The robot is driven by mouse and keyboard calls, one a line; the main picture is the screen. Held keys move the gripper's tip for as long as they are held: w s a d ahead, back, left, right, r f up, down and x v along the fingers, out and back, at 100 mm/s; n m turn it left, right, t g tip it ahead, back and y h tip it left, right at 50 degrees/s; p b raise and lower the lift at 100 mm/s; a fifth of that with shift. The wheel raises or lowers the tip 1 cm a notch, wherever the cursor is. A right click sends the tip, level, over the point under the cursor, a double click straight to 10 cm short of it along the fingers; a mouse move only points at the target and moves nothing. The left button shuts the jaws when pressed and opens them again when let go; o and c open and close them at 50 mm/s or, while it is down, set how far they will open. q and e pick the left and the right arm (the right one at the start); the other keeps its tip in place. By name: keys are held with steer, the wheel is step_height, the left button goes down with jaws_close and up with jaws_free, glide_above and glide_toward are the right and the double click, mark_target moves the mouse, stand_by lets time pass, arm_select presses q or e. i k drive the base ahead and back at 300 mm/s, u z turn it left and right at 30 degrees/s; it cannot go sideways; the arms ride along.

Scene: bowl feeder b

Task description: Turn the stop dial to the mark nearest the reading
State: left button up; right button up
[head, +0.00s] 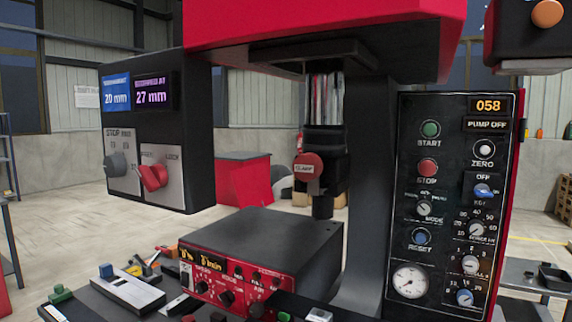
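The stop dial (116,163) is a grey knob on a light plate on the dark box at the left, under a "STOP mm" label. Its printed marks are too small to read surely. Beside it on the right is a red lever knob (153,177) with a "LOCK" label at its upper right. Above them a blue display (116,92) reads 20 mm and a purple display (152,92) reads 27 mm; their small headings are blurred. Neither of my grippers shows in the head view.
A dark control panel (447,280) with buttons, knobs and a gauge stands at the right, its display (487,105) showing 058. A red-fronted box (230,280) and small tools sit low in the middle. A red round knob (308,167) is on the central column.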

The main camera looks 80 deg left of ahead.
mark_target(116, 166)
steer(key=z, duration=0.45)
steer(key=k, duration=1.7)
steer(key=u, duration=0.75)
